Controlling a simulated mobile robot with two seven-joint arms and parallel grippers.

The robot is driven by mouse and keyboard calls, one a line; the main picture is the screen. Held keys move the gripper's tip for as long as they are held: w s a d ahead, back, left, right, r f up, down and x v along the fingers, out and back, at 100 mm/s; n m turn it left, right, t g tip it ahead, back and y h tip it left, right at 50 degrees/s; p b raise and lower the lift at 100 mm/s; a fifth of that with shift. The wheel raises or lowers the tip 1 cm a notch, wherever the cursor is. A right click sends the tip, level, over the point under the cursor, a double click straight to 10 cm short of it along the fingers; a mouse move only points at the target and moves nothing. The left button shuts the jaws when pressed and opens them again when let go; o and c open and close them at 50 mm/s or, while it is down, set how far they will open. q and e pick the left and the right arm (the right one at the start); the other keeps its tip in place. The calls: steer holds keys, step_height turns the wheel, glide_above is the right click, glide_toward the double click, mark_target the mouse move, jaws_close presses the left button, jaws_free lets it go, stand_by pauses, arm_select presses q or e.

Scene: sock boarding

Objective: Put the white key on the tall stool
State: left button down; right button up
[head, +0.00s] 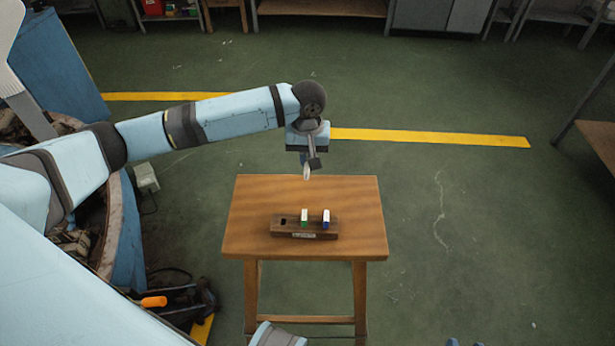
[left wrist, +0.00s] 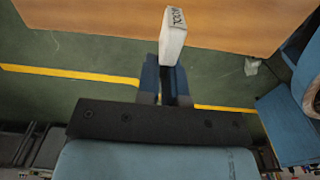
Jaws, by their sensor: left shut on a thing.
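My left gripper (head: 310,163) is shut on the white key (head: 306,173), above the far edge of the stool in the head view. In the left wrist view the white key (left wrist: 172,35) sticks out from the fingertips (left wrist: 165,78), with dark lettering at its far end. The tall wooden stool (head: 350,200) stands below, and its top also shows in the left wrist view (left wrist: 235,20). I cannot tell the exact gap between key and stool. My right gripper is not in view.
A dark wooden rack (head: 292,233) lies on the stool with an empty slot at its left. A green-and-white piece (head: 304,217) and a blue-and-white piece (head: 326,219) stand in it. The stool's top is otherwise bare. Orange-handled tools (head: 154,301) lie at lower left.

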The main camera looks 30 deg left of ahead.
arm_select(q)
step_height(320, 180, down, 6)
steer(key=shift+f+b, duration=0.1)
steer(key=shift+b, duration=0.75)
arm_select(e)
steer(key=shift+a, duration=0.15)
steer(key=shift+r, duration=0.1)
arm_select(q)
steer(key=shift+s+f+p, duration=0.1)
steer(key=shift+f+p, duration=0.15)
steer(key=shift+p, duration=0.2)
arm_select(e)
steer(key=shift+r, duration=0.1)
